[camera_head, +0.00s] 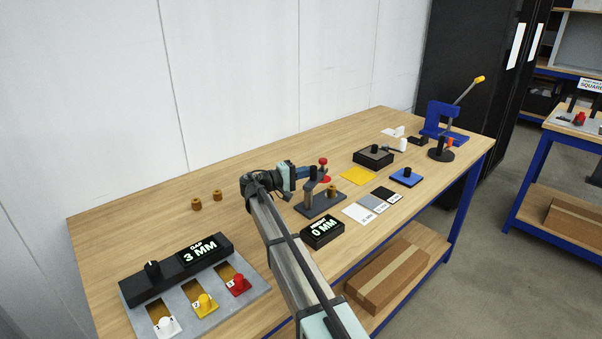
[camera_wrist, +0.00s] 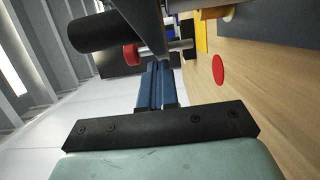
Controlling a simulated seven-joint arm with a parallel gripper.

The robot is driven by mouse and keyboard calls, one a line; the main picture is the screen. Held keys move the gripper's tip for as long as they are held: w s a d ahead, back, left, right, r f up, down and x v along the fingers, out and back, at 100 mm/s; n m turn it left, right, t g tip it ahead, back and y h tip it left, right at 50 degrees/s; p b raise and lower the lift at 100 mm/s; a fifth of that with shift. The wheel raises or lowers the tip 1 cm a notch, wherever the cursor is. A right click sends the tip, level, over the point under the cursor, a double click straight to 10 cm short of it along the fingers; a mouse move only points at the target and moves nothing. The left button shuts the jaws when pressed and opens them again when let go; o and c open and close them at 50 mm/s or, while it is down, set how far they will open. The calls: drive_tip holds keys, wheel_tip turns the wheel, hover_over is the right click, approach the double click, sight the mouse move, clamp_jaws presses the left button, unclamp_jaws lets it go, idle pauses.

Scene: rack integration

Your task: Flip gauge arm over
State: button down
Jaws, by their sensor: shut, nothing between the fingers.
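The height gauge stands on a dark base (camera_head: 318,204) near the table's front edge. Its post carries a dark gauge arm (camera_head: 313,173) near the top, with a red knob (camera_head: 323,161) just behind. My gripper (camera_head: 305,171) reaches in from the left, its blue fingers level with the arm. In the wrist view the fingers of my gripper (camera_wrist: 158,66) are together and empty. A dark cylinder (camera_wrist: 95,33) and a red ring (camera_wrist: 132,54) on a grey shaft lie just beyond the tips. Whether the fingers touch the arm I cannot tell.
A height readout (camera_head: 322,230) showing 0 MM sits in front of the gauge. A red disc (camera_wrist: 218,69) lies flat on the table. Plates and a yellow square (camera_head: 358,175) lie to the right. Two brass pieces (camera_head: 207,199) and a gap panel (camera_head: 190,262) are left.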

sight(316, 172)
drive_tip(key=shift+d, duration=0.35)
drive_tip(key=shift+w+d+m+g, duration=0.2)
drive_tip(key=shift+m+g, duration=0.1)
drive_tip(key=shift+g, duration=0.1)
drive_tip(key=shift+s+d+m+g+h, duration=0.1)
drive_tip(key=shift+d+m+g+h, duration=0.35)
drive_tip(key=shift+g, duration=0.25)
drive_tip(key=shift+s+d, duration=0.25)
drive_tip(key=shift+d, duration=0.2)
